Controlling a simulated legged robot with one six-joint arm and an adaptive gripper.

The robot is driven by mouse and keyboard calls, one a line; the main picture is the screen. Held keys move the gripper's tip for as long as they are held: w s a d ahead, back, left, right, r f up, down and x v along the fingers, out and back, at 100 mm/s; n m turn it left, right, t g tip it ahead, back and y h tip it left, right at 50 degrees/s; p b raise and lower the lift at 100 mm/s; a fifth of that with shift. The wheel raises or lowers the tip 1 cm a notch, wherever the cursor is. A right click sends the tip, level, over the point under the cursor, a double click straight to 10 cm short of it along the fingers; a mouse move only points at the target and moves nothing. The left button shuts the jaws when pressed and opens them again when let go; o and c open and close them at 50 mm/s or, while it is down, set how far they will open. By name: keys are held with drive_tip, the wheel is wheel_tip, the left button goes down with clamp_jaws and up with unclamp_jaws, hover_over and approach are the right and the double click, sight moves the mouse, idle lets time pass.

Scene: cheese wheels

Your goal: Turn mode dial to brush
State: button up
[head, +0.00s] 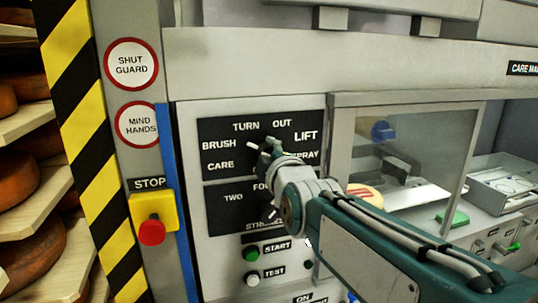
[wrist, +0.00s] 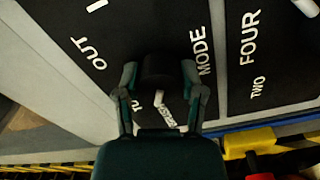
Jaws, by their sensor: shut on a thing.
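The mode dial is a dark round knob on a black label plate (head: 215,130), with TURN, OUT, LIFT, BRUSH, CARE and SPRAY around it. My gripper (head: 268,147) covers most of the dial in the head view. In the wrist view, my gripper (wrist: 160,74) is shut on the dial (wrist: 158,68), with one finger on each side. The dial's white pointer (head: 252,145) sticks out left and slightly up, toward the BRUSH side. In the wrist view it reaches down to the BRUSH label (wrist: 171,116), partly overlapping it.
A lower dial plate (head: 225,195) with TWO and FOUR sits just below. START (head: 251,254) and TEST (head: 252,279) buttons are under it. A red STOP button (head: 152,232) is at left. A clear guard window (head: 455,150) stands right, beside my arm.

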drive_tip(key=shift+f+n, duration=0.15)
drive_tip(key=shift+n, duration=0.45)
drive_tip(key=o, duration=1)
drive_tip(key=shift+a, duration=0.1)
drive_tip(key=shift+o, duration=0.7)
drive_tip(key=shift+a, duration=0.15)
drive_tip(key=v, duration=1.2)
